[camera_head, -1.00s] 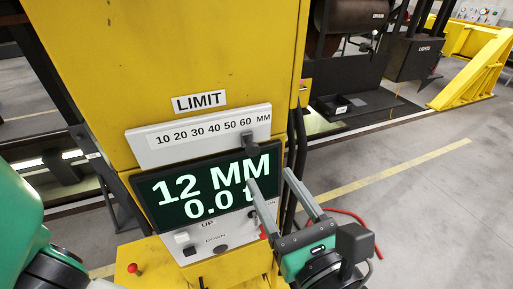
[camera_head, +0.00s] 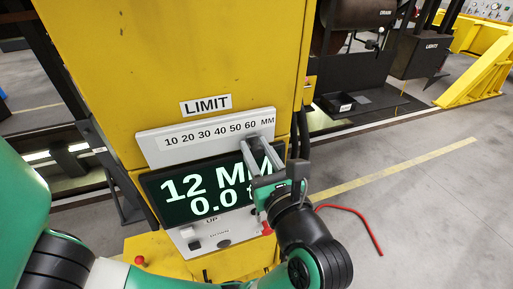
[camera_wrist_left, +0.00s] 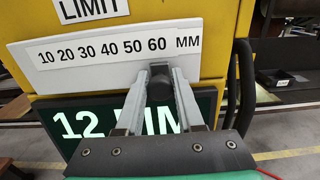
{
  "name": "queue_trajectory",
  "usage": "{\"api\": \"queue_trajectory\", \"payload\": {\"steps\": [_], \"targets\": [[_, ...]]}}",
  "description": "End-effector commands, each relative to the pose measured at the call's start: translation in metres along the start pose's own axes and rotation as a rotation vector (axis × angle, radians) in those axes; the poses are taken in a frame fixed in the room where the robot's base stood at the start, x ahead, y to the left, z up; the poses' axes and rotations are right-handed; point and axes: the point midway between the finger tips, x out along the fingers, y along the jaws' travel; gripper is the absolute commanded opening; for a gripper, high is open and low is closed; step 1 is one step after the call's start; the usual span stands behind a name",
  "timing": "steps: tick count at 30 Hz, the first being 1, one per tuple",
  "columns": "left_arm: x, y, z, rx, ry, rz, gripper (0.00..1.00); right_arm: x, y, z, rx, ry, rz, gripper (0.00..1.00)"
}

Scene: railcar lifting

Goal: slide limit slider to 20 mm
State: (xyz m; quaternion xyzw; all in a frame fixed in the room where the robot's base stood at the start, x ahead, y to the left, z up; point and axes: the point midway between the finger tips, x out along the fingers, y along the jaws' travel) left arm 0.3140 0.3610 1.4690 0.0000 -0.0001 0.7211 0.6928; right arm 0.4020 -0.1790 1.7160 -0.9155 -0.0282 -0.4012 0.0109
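The dark limit slider knob (camera_wrist_left: 158,74) sits at the right part of the white scale panel (camera_head: 160,148), just below the 60 mark in the left wrist view. My left gripper (camera_head: 257,145) reaches the panel's right end. Its two grey fingers stand on either side of the knob, very close to it; I cannot tell whether they press on it. In the head view the fingers mostly hide the knob. The display (camera_head: 185,185) reads 12 MM and 0.0 t, partly covered by the gripper. My right gripper is not in view.
The panel is on a yellow column (camera_head: 170,60) under a LIMIT label (camera_head: 206,105). A red cable (camera_head: 365,228) lies on the floor at right. The panel left of the knob is clear.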

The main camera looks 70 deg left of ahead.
Motion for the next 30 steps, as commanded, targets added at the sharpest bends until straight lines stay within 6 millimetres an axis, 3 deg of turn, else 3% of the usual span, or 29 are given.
{"api": "queue_trajectory", "payload": {"steps": [1,6,30], "targets": [[-0.0001,0.0000,0.0001,0.000,0.000,0.000,0.26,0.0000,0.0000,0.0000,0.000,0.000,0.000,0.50],[-0.0002,0.0000,0.0001,0.000,0.000,0.000,0.00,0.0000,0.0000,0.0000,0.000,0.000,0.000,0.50],[-0.0003,0.0000,0.0003,0.000,0.000,0.000,0.00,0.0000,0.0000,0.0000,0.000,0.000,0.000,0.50]]}}
